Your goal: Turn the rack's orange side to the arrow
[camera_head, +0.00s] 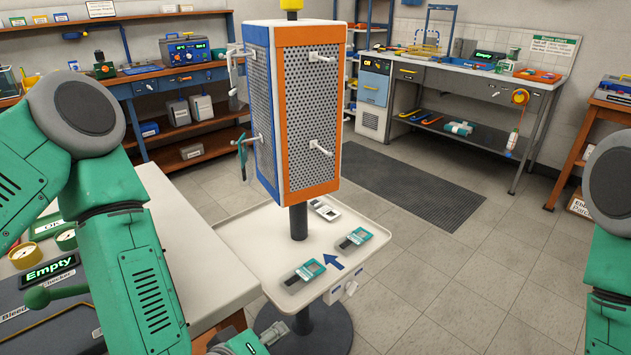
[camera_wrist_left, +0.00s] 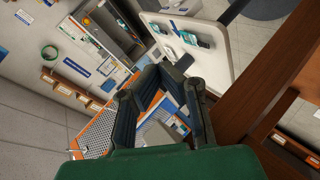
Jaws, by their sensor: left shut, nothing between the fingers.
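The rack is a tall perforated box on a dark post. Its orange-framed side (camera_head: 312,115) faces the front right in the head view, and a blue-framed side (camera_head: 259,110) faces left. White hooks stick out of both sides. A blue arrow (camera_head: 333,263) is printed on the white tray (camera_head: 262,238) below, pointing up-left towards the post. My left gripper (camera_head: 275,331) is low, by the tray's front left edge, apart from the rack. My right gripper is out of frame.
Teal-and-grey devices (camera_head: 304,276) lie on the tray near the arrow. A white table (camera_head: 190,235) stands close on the left, beside my left arm. A dark floor mat (camera_head: 415,187) lies behind; the floor on the right is clear.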

